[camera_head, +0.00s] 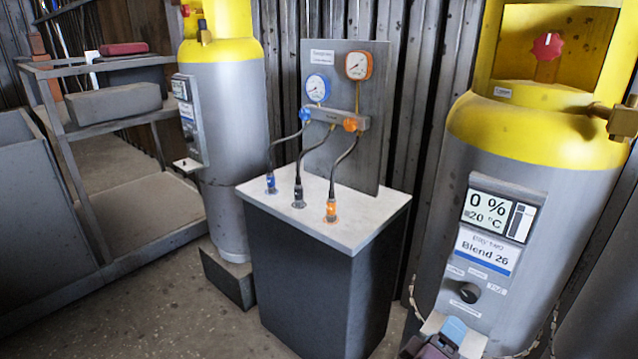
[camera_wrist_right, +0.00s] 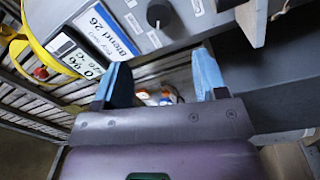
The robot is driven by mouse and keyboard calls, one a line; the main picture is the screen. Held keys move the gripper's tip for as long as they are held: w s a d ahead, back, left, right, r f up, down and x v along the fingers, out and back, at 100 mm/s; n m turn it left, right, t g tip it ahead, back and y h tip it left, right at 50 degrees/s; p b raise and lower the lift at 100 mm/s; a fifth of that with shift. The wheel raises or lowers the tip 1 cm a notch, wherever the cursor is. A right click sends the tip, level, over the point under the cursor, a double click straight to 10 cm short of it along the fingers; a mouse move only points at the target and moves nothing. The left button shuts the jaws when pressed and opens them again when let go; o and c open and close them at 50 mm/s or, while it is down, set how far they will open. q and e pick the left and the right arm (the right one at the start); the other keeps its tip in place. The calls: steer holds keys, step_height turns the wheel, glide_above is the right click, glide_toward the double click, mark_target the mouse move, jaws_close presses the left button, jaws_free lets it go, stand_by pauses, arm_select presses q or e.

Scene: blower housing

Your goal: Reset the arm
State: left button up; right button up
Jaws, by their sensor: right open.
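My right gripper (camera_head: 446,335) shows at the bottom edge of the head view, in front of the lower part of the right gas cylinder (camera_head: 500,245). In the right wrist view its two blue fingers (camera_wrist_right: 165,85) stand wide apart with nothing between them. The cylinder's panel, with its "Blend 26" label (camera_wrist_right: 112,28), display and black knob (camera_wrist_right: 158,15), lies just beyond the fingers. I cannot tell whether the gripper touches the cylinder. Most of the right arm is hidden. My left gripper is not in view.
A pedestal (camera_head: 320,215) with gauges (camera_head: 357,66) and hoses stands in the middle. Another yellow-topped cylinder (camera_head: 228,130) stands behind it to the left. A metal shelf rack (camera_head: 80,190) fills the left side. Bare floor (camera_head: 190,310) lies at the front left.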

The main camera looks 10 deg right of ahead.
steer(key=s+a+f+t+y+p, duration=0.2)
steer(key=a+f+y, duration=0.3)
steer(key=y, duration=0.6)
arm_select(q)
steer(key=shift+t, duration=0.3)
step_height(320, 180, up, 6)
steer(key=p, duration=0.5)
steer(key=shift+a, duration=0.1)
arm_select(e)
steer(key=s+d+f+m+g+y, duration=0.1)
steer(key=s, duration=0.9)
steer(key=s+d+f+m+g+y, duration=0.2)
steer(key=s, duration=0.9)
steer(key=shift+f, duration=0.15)
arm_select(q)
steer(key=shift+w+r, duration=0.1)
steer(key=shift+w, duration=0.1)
